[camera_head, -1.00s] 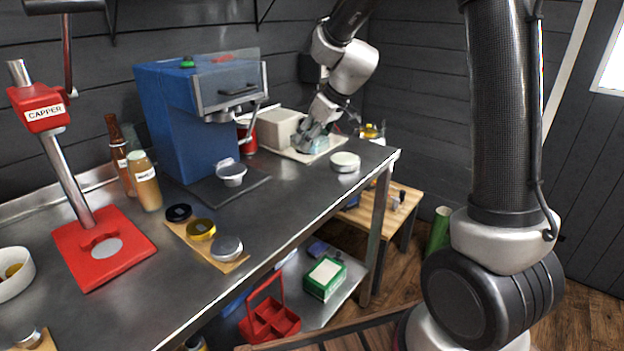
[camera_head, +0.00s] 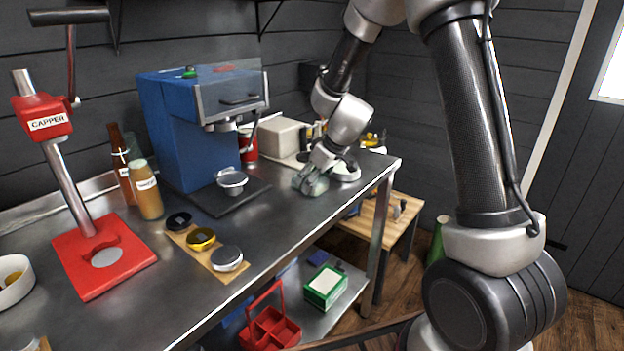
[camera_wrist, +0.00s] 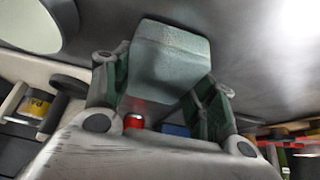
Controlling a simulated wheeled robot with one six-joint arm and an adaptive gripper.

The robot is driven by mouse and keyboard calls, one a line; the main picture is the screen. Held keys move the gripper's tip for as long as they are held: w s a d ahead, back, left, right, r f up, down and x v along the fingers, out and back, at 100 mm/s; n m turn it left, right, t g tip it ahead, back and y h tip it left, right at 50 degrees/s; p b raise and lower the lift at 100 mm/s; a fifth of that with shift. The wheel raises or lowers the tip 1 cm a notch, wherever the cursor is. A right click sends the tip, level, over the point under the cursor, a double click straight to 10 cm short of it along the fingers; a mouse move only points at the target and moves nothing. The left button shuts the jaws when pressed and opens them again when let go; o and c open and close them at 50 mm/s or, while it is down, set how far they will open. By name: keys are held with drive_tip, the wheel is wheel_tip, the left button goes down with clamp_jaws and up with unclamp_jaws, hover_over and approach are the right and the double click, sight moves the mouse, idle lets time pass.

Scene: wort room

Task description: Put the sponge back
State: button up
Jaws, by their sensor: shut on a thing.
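The sponge (camera_wrist: 168,62) is a pale blue-green block held between the dark green finger pads of my gripper (camera_wrist: 162,90) in the wrist view. In the head view my gripper (camera_head: 317,178) points down over the steel bench, with the sponge (camera_head: 308,187) at its tips. The sponge is just in front of the pale tray (camera_head: 287,160) and left of a round white disc (camera_head: 347,172), which the gripper partly hides. I cannot tell whether the sponge touches the bench top.
A blue machine (camera_head: 195,125) with a dark mat (camera_head: 218,202) stands left of the gripper. A cream box (camera_head: 283,136) and a red can (camera_head: 248,145) stand behind. Caps on a wooden board (camera_head: 236,274) and a red capper (camera_head: 104,262) are further left.

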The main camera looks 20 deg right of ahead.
drive_tip(key=o, duration=1)
drive_tip(key=shift+f, duration=0.1)
drive_tip(key=shift+o, duration=0.2)
drive_tip(key=shift+r, duration=0.25)
drive_tip(key=v, duration=1.2)
drive_tip(key=s+d+r+m+h, duration=0.1)
drive_tip(key=s+d+r+m, duration=0.1)
drive_tip(key=s, duration=0.7)
drive_tip(key=s+d+r+m+h, duration=0.1)
drive_tip(key=s+d, duration=0.4)
drive_tip(key=s, duration=0.5)
drive_tip(key=s+d+r+m+h, duration=0.1)
drive_tip(key=s+d+r+m, duration=0.3)
drive_tip(key=s, duration=0.5)
drive_tip(key=shift+s+r+g+h, duration=0.3)
drive_tip(key=shift+s+r, duration=0.1)
drive_tip(key=shift+d, duration=0.1)
